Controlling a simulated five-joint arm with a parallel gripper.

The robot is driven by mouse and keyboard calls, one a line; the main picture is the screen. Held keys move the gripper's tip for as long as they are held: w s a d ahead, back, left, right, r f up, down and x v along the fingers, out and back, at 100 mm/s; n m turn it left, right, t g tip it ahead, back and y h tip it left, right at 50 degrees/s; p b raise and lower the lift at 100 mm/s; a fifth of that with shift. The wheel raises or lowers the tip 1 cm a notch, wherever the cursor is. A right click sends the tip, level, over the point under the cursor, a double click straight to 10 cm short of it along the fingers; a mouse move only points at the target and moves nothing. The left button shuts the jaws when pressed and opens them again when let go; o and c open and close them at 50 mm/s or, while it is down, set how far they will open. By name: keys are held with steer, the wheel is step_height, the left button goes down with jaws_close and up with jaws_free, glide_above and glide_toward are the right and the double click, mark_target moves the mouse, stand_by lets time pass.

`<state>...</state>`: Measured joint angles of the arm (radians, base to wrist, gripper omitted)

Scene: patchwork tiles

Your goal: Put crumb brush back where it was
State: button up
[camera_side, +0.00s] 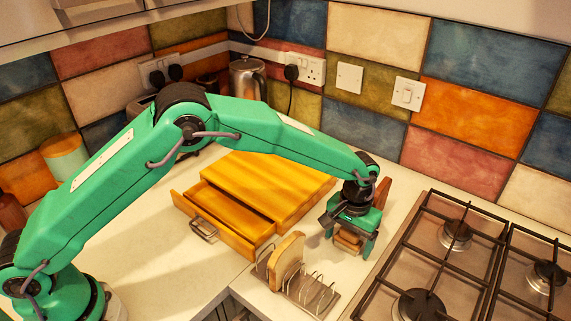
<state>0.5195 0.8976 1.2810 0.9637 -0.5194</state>
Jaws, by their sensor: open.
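My gripper (349,240) points down at the counter to the right of the wooden box, with its jaws apart. A small wooden piece with paler layers (347,241) shows between and below the fingers; it may be the crumb brush, but the gripper hides much of it. I cannot tell whether the fingers touch it. A reddish-brown upright wooden piece (383,192) shows just behind the gripper; I cannot tell what it belongs to. The yellow wooden box (270,185) has its front drawer (225,222) pulled out, and the visible part of the drawer looks empty.
A wire toast rack (318,294) holding a bread slice (287,259) stands in front of the gripper near the counter edge. A gas hob (455,262) lies to the right. A metal kettle (247,78) stands at the back. The counter left of the drawer is clear.

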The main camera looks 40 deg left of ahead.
steer(key=shift+r, duration=0.15)
step_height(320, 180, up, 11)
steer(key=shift+f, duration=0.15)
steer(key=shift+r, duration=0.7)
stand_by(0.3)
